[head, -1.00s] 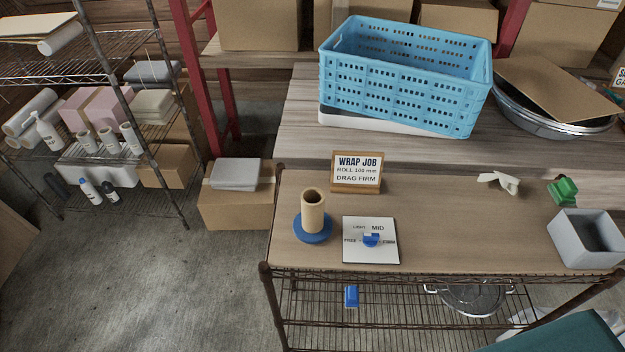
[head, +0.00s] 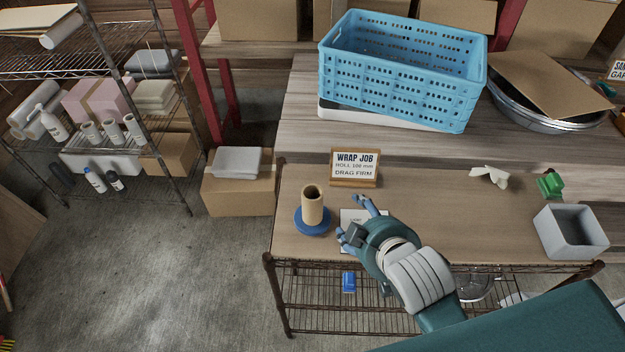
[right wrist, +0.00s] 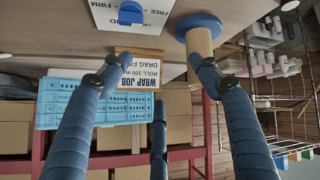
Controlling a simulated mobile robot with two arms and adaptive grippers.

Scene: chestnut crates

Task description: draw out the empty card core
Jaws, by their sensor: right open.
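The card core (head: 313,207) is a tan hollow tube. It stands upright on a round blue base (head: 313,226) at the left of the table. My right gripper (head: 356,217) is open and empty, just right of the core and over the white dial card (head: 350,216), which it partly hides. In the right wrist view the core (right wrist: 199,43) and blue base (right wrist: 198,22) appear upside down, close to the right-hand fingertip; I cannot tell if they touch. The sign reading "WRAP JOB" (head: 354,165) stands behind the card. My left gripper is out of view.
A grey bin (head: 570,236), a green object (head: 549,184) and a crumpled pale piece (head: 490,177) lie at the table's right. A blue crate (head: 400,80) stands on the bench behind. The table's middle right is clear.

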